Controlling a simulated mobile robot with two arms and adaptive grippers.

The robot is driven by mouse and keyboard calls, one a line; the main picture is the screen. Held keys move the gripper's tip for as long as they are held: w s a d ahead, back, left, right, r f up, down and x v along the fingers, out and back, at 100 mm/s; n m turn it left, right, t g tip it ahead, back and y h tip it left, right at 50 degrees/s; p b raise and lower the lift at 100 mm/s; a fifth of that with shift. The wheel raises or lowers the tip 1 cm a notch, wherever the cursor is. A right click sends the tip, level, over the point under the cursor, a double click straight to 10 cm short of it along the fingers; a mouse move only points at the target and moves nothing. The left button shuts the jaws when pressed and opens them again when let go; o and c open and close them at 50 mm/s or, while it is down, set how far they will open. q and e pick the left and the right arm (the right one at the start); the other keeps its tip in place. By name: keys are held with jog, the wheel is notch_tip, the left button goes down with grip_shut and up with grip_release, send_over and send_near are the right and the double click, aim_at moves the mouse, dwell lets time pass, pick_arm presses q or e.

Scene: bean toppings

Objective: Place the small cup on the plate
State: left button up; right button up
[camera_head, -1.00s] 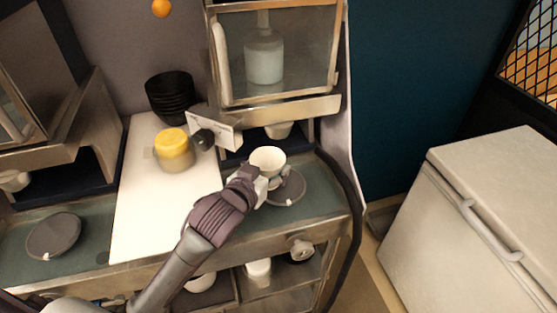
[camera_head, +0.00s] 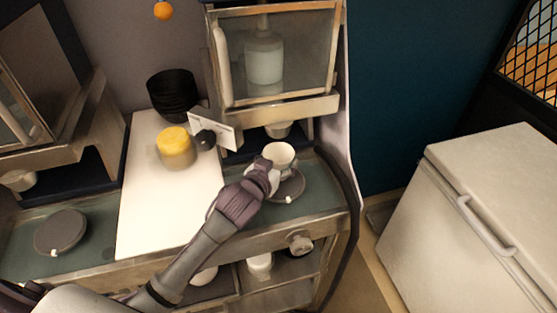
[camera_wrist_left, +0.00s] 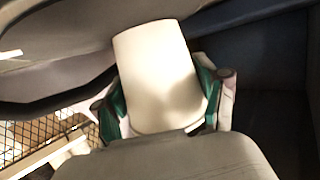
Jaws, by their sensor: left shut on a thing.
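The small white cup (camera_head: 279,155) is held by my left gripper (camera_head: 266,172) over the dark grey plate (camera_head: 290,187) on the right of the counter. In the head view the cup overlaps the plate's far part, and I cannot tell whether they touch. In the left wrist view my left gripper (camera_wrist_left: 165,110) has its green-padded fingers on both sides of the cup (camera_wrist_left: 160,75). Part of the plate is hidden by the cup and gripper. My right gripper is not in view.
A second grey plate (camera_head: 61,232) lies at the left. A yellow-lidded jar (camera_head: 175,147) and stacked black bowls (camera_head: 172,95) stand on the white board (camera_head: 168,215). A glass-fronted cabinet (camera_head: 279,55) rises behind the cup. A white chest (camera_head: 490,215) stands at the right.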

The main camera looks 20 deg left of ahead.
pick_arm(q)
jog(key=o, duration=0.7)
jog(key=shift+o, duration=0.2)
jog(key=shift+r, duration=0.15)
jog(key=shift+s, duration=0.45)
jog(key=b+v, duration=0.2)
jog(key=v, duration=0.9)
jog(key=shift+r, duration=0.2)
jog(key=shift+a, duration=0.1)
